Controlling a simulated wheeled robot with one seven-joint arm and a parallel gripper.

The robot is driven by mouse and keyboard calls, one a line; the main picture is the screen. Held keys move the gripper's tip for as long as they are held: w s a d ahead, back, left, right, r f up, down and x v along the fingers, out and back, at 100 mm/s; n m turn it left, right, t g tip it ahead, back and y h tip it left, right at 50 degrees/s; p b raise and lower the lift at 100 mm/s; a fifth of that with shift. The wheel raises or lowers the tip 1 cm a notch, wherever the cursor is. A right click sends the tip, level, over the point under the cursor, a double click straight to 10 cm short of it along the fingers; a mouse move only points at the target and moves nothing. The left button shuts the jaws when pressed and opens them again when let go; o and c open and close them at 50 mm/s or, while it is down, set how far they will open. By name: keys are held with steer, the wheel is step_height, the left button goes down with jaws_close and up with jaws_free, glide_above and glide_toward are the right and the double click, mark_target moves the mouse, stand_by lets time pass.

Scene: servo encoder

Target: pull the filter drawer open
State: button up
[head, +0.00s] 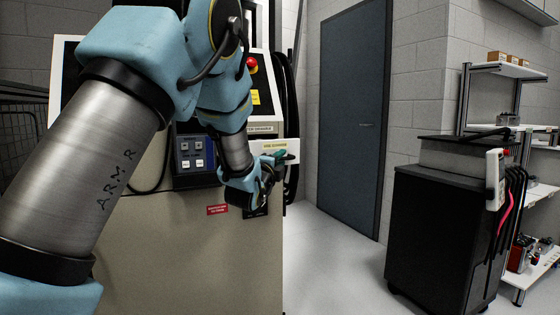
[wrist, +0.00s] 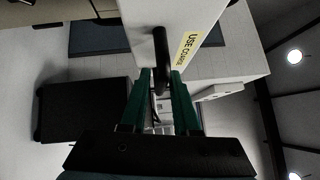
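The filter drawer (head: 283,146) is a white box face with a yellow-green label, on the right side of the beige machine. A label reading like "filter drawer" sits just above it. In the wrist view the white drawer front (wrist: 200,22) fills the top middle, with its dark bar handle (wrist: 160,46) pointing down the picture. My gripper (wrist: 161,72) has its two green fingers apart, one on each side of the handle's lower end. A narrow gap shows beside the handle, and I see no clear contact. In the head view my gripper (head: 281,157) is at the drawer front, with its fingertips partly hidden.
The machine has a control panel (head: 193,152) and a red stop button (head: 252,63), partly behind my arm. A black cabinet (head: 440,235) and a shelf rack (head: 505,70) stand at the right. A dark door (head: 350,115) is behind. The floor (head: 335,265) between is clear.

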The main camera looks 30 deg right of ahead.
steer(key=shift+o, duration=1)
steer(key=b+v, duration=0.1)
steer(key=v, duration=0.9)
steer(key=shift+s+a+b, duration=0.15)
steer(key=shift+a+b, duration=0.2)
